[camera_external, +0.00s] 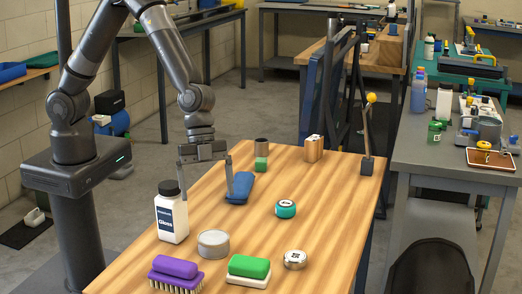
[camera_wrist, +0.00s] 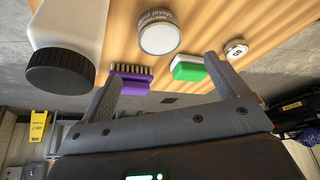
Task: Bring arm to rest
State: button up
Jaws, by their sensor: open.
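My gripper (camera_external: 205,176) hangs from the bent arm over the left part of the wooden table (camera_external: 335,222). Its two fingers are wide apart with nothing between them; the gap also shows in the wrist view (camera_wrist: 160,80). In the external view the fingers are just behind a white bottle with a black cap (camera_external: 172,218) and beside a blue item (camera_external: 240,188). I cannot tell whether the right finger touches the blue item. In the wrist view the bottle (camera_wrist: 75,30) is at the upper left, clear of the fingers.
A grey bench (camera_external: 425,150) stands right.

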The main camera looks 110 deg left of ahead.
jog(key=s+a+r+n+t+y, duration=0.1)
jog(key=s+a+r+n+y, duration=0.15)
jog(key=s+a+r, duration=0.4)
jog(key=s+a+r+n+t+y, duration=0.1)
jog(key=s+a+r+n, duration=0.25)
jog(key=s+r, duration=0.6)
jog(key=s+a+r+n, duration=0.2)
jog(key=s+a+r, duration=0.1)
jog(key=s, duration=0.5)
jog(key=s+a+r+n, duration=0.2)
jog(key=s+a+r, duration=0.1)
jog(key=s, duration=0.5)
jog(key=shift+a+r+n+t, duration=0.35)
jog(key=shift+a+n+t, duration=0.05)
